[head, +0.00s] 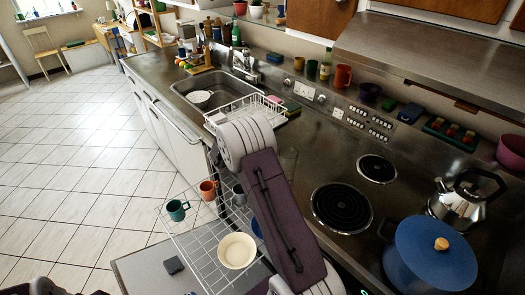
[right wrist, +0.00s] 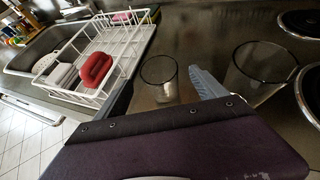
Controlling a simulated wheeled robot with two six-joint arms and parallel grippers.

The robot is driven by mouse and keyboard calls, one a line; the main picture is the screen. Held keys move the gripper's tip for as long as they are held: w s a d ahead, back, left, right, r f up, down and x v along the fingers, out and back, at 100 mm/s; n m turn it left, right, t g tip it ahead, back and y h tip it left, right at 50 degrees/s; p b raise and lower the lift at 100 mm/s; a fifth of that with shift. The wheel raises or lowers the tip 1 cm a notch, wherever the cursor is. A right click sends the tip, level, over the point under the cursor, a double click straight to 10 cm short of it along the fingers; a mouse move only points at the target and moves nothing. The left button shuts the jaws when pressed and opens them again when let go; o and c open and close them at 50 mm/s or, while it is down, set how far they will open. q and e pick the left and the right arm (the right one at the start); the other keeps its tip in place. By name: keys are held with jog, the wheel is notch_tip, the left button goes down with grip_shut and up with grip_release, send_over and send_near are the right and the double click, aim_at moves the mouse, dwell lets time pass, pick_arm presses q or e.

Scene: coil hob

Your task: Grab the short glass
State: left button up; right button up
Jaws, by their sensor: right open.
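In the right wrist view, a clear glass (right wrist: 158,78) stands upright on the dark worktop (right wrist: 190,50). A second clear glass (right wrist: 264,72) stands to its right and looks larger in the picture. I cannot tell for sure which is the short glass, though the left one looks smaller. My right gripper (right wrist: 162,90) is open and empty, with one finger on each side of the left glass in the picture. Contact with it does not show. In the head view my right arm hides this gripper and most of that spot.
A white dish rack (right wrist: 115,42) holding a red item (right wrist: 96,68) stands left of the glasses, beside the sink (head: 210,90). Coil burners (head: 342,207), a blue pot (head: 432,255) and a kettle (head: 462,203) are on the right. An open wire rack (head: 200,245) juts out below the worktop.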

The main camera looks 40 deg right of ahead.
jog(key=p+x, duration=0.1)
jog(key=x, duration=0.5)
jog(key=shift+f+p, duration=0.15)
jog(key=shift+p, duration=0.15)
jog(key=shift+w+d+f, duration=0.15)
jog(key=shift+w+f, duration=0.05)
jog(key=shift+f, duration=0.05)
jog(key=shift+s+r, duration=0.1)
jog(key=c, duration=1.6)
notch_tip(320, 180, up, 10)
jog(key=shift+c, duration=0.2)
